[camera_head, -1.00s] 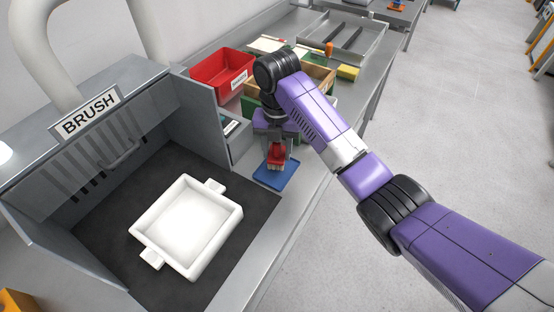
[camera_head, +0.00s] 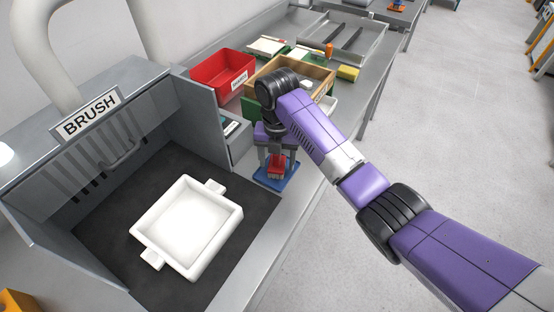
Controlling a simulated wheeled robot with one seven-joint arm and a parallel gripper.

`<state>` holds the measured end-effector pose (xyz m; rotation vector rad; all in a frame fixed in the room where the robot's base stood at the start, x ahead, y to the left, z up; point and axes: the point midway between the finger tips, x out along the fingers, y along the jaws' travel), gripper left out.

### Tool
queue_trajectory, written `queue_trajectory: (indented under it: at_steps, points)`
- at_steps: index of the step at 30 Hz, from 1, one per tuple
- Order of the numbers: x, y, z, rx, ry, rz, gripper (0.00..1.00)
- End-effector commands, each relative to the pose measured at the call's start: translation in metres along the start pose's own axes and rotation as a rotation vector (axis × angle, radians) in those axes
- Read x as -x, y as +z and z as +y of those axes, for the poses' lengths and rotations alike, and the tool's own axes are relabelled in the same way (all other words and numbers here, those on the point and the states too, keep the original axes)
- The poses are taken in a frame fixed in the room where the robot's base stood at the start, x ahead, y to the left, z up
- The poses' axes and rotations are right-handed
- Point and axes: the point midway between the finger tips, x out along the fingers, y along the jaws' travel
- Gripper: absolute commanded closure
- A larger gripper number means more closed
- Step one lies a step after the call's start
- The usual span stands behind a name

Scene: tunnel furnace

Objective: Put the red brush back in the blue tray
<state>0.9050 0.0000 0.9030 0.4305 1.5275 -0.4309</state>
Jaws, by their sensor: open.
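The blue tray (camera_head: 272,181) is small and flat and lies on the bench just right of the brush booth. The red brush (camera_head: 276,167) is at the tray, within its outline in this view; the exact contact underneath is hidden. My gripper (camera_head: 276,168) points down over the tray, with its fingers spread on either side of the brush. It is open, and a gap shows beside the brush. My wrist and upper gripper hide part of the area behind.
A white square dish (camera_head: 236,222) with two handles stands on the dark mat in the booth marked BRUSH. A red bin (camera_head: 197,73), a wooden box (camera_head: 319,75) and a yellow block (camera_head: 348,73) stand farther back. The booth's side wall (camera_head: 199,112) is close to my gripper.

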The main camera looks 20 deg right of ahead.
Motion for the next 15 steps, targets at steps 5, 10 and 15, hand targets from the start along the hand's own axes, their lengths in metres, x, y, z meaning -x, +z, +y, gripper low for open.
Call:
queue_trajectory:
  at_steps: [5, 10, 15]
  points:
    - [0.003, 0.000, 0.000, 0.000, 0.000, 0.000, 0.35]
    - [0.020, 0.001, 0.001, 0.001, 0.002, -0.003, 0.35]
    - [0.054, 0.001, 0.001, 0.001, 0.003, -0.005, 0.35]
